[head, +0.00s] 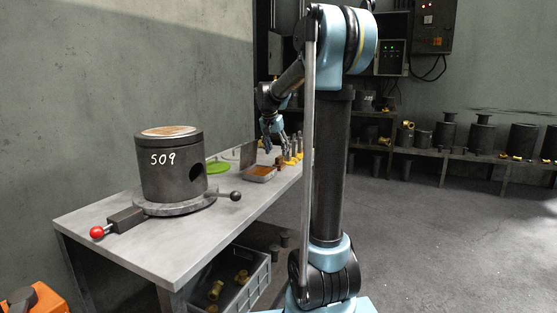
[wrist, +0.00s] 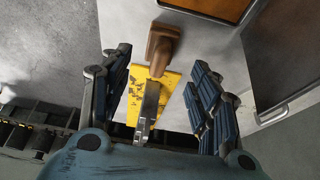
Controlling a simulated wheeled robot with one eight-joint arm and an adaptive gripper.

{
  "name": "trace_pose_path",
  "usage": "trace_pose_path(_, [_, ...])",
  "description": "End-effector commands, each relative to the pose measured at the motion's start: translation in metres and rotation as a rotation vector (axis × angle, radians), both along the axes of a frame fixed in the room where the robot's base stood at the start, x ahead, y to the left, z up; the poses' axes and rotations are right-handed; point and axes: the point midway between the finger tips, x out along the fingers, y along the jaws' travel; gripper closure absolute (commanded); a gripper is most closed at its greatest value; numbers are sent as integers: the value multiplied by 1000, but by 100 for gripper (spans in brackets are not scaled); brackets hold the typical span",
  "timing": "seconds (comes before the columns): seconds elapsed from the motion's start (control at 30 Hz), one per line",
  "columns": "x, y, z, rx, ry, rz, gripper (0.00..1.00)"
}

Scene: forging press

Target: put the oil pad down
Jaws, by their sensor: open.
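In the wrist view a brown handled piece (wrist: 162,45), which looks like the oil pad, sits at a worn yellow stand (wrist: 171,82) with a grey metal upright. My gripper (wrist: 157,66) is open, its blue-black fingers apart on either side of the brown piece and the stand. I see no clear finger contact. In the head view my gripper (head: 272,137) is over the far end of the grey bench, beside small yellow-based stands (head: 291,158). The pad cannot be made out there.
A shallow tray with orange-brown content (head: 260,173) lies close by; its edge also shows in the wrist view (wrist: 212,10). An upright grey plate (head: 248,154) stands behind it.

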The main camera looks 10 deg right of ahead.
Motion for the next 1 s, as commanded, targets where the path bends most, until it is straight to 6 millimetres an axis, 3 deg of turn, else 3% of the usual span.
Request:
trace_pose_path(0.1, [-7, 5, 20, -1, 0, 2, 44])
trace_pose_path(0.3, [-13, 9, 39, -1, -1, 0, 44])
trace_pose_path(0.53, [-17, 9, 45, 0, 0, 1, 44])
trace_pose_path(0.63, [-27, 7, 43, -1, 6, 12, 44])
trace_pose_path(0.77, [-62, 0, 34, 0, 26, 51, 44])
trace_pose_path(1.0, [-150, -13, 3, 6, 77, 164, 44])
